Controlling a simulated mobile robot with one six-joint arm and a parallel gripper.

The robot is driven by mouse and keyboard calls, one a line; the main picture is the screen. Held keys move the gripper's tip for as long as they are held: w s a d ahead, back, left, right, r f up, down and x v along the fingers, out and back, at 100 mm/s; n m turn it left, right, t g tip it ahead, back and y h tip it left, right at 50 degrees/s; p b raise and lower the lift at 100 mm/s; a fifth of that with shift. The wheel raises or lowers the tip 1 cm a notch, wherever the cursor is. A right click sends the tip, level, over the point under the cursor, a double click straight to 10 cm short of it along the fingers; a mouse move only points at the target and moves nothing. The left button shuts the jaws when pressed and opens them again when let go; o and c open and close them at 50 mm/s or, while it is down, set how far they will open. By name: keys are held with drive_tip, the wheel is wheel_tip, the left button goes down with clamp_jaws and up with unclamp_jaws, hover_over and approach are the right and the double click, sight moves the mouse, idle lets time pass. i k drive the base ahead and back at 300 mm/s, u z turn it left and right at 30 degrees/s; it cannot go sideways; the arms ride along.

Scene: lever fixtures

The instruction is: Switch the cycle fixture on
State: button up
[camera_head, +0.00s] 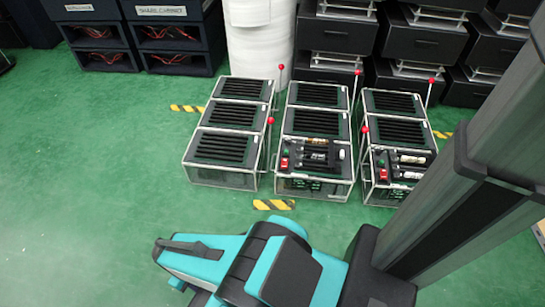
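Three clear-sided fixtures with black slotted tops stand in a row on the floor: a left one (228,146), a middle one (317,96) and a right one (393,103). No label tells me which is the cycle fixture. Red-knobbed levers stand along their right sides, such as a back lever (282,68) and a front lever (270,122) by the left fixture. The middle fixture has a front panel with a red switch (284,163); the right one has a similar red switch (382,174). My teal and black arm is folded in front, apart from the fixtures. I cannot make out my gripper.
Black cabinets (335,37) and a white cylinder (259,40) stand close behind the fixtures. Dark shelves (170,40) stand at the back left. Yellow-black floor strips (273,204) mark the floor. The green floor (90,190) at left is clear. My column covers the right side.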

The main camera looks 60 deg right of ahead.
sight(284, 161)
drive_tip(key=i, duration=2.25)
drive_tip(key=z, duration=0.15)
drive_tip(key=k, duration=0.15)
drive_tip(key=z, duration=2.3)
